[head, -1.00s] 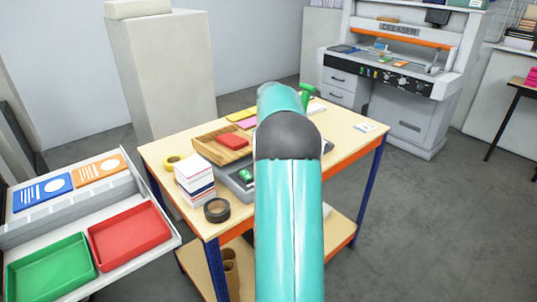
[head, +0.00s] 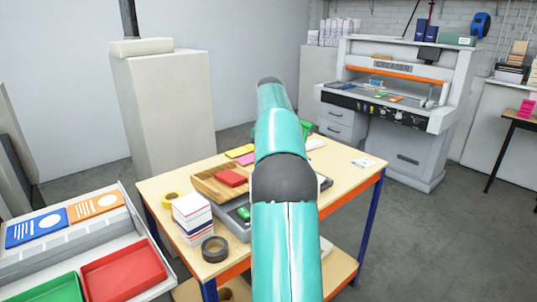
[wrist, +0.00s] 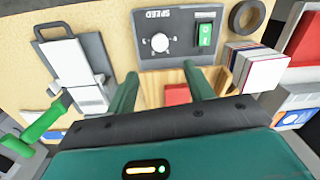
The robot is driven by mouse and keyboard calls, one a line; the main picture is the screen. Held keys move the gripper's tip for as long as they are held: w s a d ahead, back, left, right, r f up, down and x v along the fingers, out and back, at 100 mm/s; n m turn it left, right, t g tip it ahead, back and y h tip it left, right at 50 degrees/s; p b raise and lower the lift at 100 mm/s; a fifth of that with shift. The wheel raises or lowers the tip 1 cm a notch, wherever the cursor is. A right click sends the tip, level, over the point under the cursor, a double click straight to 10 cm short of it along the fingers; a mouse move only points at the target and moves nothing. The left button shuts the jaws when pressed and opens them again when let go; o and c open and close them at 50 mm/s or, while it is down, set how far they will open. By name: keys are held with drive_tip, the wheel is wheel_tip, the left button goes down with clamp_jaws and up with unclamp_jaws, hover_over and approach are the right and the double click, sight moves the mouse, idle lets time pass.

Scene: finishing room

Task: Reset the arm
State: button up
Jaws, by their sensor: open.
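My teal arm with a dark grey joint rises in front of the table (head: 340,192) in the head view, hiding part of its top. The gripper itself cannot be made out there. In the wrist view my gripper (wrist: 160,78) has two green fingers spread apart with nothing held between them. It is above the table top, with a grey control box (wrist: 180,38) marked SPEED ahead of the fingers. A red block (wrist: 177,94) on a wooden tray shows between the fingers.
The wooden tray (head: 206,187), a paper stack (head: 192,212) and a black tape roll (head: 214,249) crowd the table's left side. A green-handled device (wrist: 45,122) shows in the wrist view. Sorting trays (head: 120,275) stand left.

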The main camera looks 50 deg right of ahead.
drive_tip(key=shift+r, duration=0.75)
drive_tip(key=w+a+r+t+h, duration=0.1)
drive_tip(key=a+r, duration=0.2)
drive_tip(key=a, duration=1.1)
drive_tip(key=w+a+r+t, duration=0.1)
drive_tip(key=a+r, duration=0.1)
drive_tip(key=a, duration=1.2)
drive_tip(key=s+a+f+t, duration=0.1)
drive_tip(key=s+a+f, duration=0.4)
drive_tip(key=s+a, duration=0.3)
drive_tip(key=s+a+f+t, duration=0.2)
drive_tip(key=s+a+f, duration=0.4)
drive_tip(key=a, duration=0.7)
drive_tip(key=shift+s+n+t+y, duration=0.3)
drive_tip(key=shift+s+n, duration=0.1)
drive_tip(key=shift+s, duration=0.75)
